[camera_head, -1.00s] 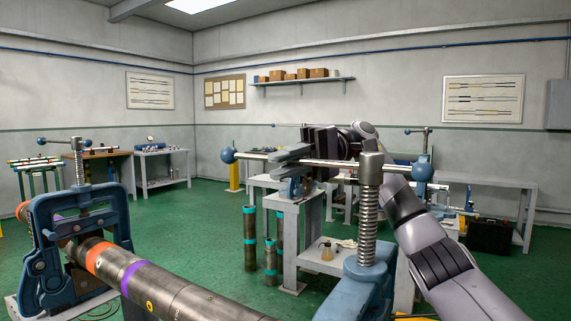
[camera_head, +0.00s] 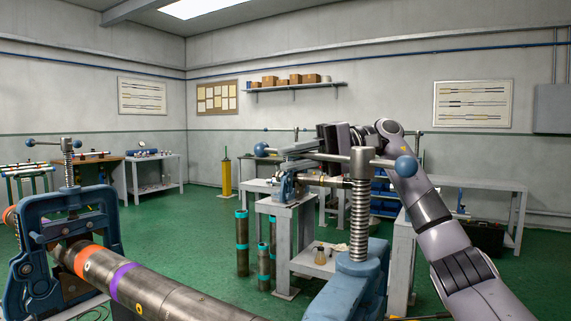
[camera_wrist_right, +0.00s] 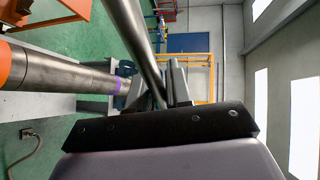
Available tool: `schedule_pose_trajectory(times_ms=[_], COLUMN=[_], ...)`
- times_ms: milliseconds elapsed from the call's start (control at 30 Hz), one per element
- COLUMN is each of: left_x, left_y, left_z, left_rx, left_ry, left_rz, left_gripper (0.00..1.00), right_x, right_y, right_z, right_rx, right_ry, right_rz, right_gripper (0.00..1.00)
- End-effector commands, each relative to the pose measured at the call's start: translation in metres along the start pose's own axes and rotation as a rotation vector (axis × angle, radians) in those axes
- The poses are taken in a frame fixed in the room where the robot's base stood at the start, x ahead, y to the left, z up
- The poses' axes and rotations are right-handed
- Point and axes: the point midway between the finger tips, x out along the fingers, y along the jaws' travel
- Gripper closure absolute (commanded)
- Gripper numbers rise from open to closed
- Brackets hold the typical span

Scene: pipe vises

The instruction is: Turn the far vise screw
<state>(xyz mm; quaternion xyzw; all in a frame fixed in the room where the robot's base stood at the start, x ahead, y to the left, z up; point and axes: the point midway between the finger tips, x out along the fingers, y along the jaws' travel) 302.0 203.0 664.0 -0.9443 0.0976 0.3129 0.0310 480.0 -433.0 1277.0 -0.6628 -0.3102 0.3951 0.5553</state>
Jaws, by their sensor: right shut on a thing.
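In the head view a blue vise (camera_head: 350,288) stands at front right, with an upright threaded screw (camera_head: 360,215). A steel handle bar (camera_head: 385,164) crosses the screw's top, with a blue ball at each end. My right gripper (camera_head: 293,152) is shut on the bar's left part, between the screw and the left ball (camera_head: 262,149). In the right wrist view the bar (camera_wrist_right: 148,50) runs down between the fingers (camera_wrist_right: 155,92). A second blue vise (camera_head: 110,215) at left has its own screw (camera_head: 69,165) and handle; no gripper is at it. My left gripper is not in view.
A steel pipe (camera_head: 165,298) with orange and purple bands runs from the left vise toward the lower right. A grey stand (camera_head: 287,220) and upright dark pipes (camera_head: 242,243) are behind.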

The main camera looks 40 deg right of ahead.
Motion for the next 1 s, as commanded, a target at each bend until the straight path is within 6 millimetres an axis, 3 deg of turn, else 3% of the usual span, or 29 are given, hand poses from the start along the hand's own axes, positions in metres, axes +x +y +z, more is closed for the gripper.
schedule_pose_trajectory(times_ms=[333,867,900,967,1000], left_x=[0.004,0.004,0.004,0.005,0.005], left_y=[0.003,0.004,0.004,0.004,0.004], left_z=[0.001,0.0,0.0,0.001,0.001], left_rx=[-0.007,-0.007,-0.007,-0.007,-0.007], left_ry=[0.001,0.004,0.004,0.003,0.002], left_rz=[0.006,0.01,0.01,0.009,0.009], left_gripper=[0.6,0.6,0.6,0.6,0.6], right_x=[-0.022,-0.026,-0.026,-0.026,-0.026], right_y=[0.003,0.002,0.001,0.001,0.002], right_z=[-0.01,-0.011,-0.011,-0.011,-0.011], right_rx=[0.027,0.032,0.032,0.032,0.032], right_ry=[0.163,0.193,0.193,0.193,0.192], right_rz=[0.006,0.004,0.004,0.004,0.005], right_gripper=[1.0,1.0,0.78,0.6,0.6])
